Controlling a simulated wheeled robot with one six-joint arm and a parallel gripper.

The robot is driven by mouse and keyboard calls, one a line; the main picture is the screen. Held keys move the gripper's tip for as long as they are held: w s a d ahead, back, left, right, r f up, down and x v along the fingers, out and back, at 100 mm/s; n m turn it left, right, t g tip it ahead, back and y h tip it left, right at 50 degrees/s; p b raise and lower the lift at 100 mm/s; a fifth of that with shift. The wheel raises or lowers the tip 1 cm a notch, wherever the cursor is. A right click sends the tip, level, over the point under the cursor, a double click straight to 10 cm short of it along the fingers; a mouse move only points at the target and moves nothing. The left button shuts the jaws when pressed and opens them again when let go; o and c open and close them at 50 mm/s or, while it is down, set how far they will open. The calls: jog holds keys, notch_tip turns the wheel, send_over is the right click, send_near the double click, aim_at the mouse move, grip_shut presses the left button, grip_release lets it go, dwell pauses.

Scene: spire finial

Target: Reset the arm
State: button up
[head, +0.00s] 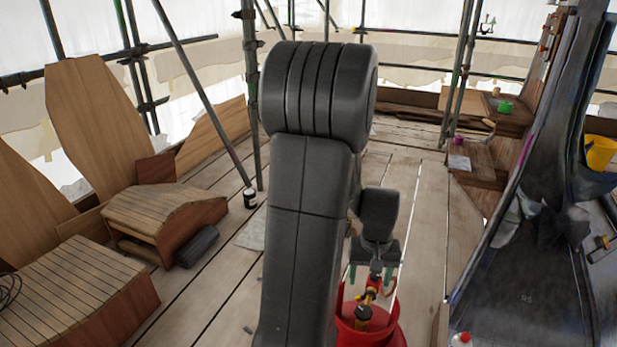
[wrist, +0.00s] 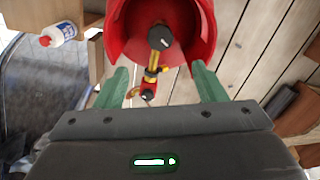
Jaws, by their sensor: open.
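My gripper (head: 373,273) is open, with its two green fingers apart and pointing down in the head view. In the wrist view my gripper (wrist: 160,88) also shows its green fingers spread, with nothing held between them. A red gas cylinder (head: 372,325) with a brass and black valve (head: 368,298) stands below and close to the fingers in the head view. In the wrist view the red cylinder's collar (wrist: 205,30) and the valve (wrist: 158,45) lie beyond the fingertips. I cannot tell whether a finger touches the cylinder. My arm hides the middle of the head view.
A white bottle with a red cap (wrist: 60,34) stands near the cylinder. Slatted wooden boxes (head: 75,290) and tall boards (head: 105,120) stand on the left. A dark metal-like structure (head: 530,250) fills the right. Scaffold poles (head: 250,90) rise behind. Plank floor (head: 425,215) is bare behind the gripper.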

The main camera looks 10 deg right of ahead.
aim_at(364, 311)
notch_tip(364, 311, down, 12)
jog(key=b, duration=0.3)
jog(key=shift+f, duration=0.15)
notch_tip(364, 311, up, 14)
jog(key=p, duration=0.4)
notch_tip(364, 311, down, 14)
jog(key=b, duration=0.4)
jog(key=m, duration=0.6)
jog(key=shift+b, duration=0.4)
jog(key=m+b, duration=0.1)
jog(key=m, duration=0.5)
jog(key=shift+m, duration=0.3)
notch_tip(364, 311, up, 8)
jog(key=shift+f+p, duration=0.25)
jog(key=shift+p, duration=0.95)
